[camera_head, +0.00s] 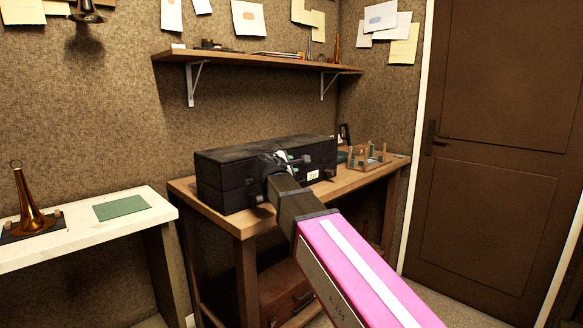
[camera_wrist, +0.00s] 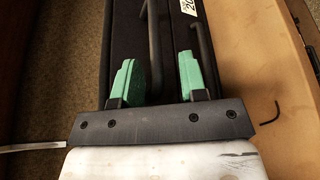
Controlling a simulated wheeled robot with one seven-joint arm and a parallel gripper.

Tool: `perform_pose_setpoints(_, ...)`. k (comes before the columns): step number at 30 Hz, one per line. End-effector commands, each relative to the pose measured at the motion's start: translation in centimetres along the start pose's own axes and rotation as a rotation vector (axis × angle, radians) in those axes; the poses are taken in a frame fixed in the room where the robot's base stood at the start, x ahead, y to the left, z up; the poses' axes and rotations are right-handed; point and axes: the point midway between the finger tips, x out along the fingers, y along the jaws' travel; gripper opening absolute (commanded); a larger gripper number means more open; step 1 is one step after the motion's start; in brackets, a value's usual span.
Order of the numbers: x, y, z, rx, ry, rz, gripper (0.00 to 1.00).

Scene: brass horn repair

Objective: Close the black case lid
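The black case (camera_head: 225,182) lies on the wooden workbench. Its lid (camera_head: 265,150) looks down over the body, with a seam along the front; whether it is fully closed or latched I cannot tell. My gripper (camera_head: 290,160) is at the front of the case, and my arm hides part of that face. In the wrist view my gripper (camera_wrist: 157,72) has its two green-padded fingers spread apart. The black case (camera_wrist: 121,25) lies beyond them, and a dark bar-like part of it shows between the fingers. Contact with the case cannot be told.
A wooden rack (camera_head: 368,158) stands on the bench (camera_head: 350,183) right of the case. A small hex key (camera_wrist: 264,107) lies on the wood. A shelf (camera_head: 260,62) hangs above. A white table (camera_head: 100,228) with a brass horn (camera_head: 30,212) stands left.

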Motion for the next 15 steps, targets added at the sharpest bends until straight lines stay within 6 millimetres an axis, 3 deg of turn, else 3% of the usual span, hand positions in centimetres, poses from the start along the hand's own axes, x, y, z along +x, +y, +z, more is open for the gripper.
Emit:
perform_pose_setpoints(9, -6.1, -0.2, 0.1, 0.0, 0.003, 0.001, 0.39)
perform_pose_setpoints(15, -8.6, -0.1, 0.0, 0.0, 0.002, 0.0, 0.39)
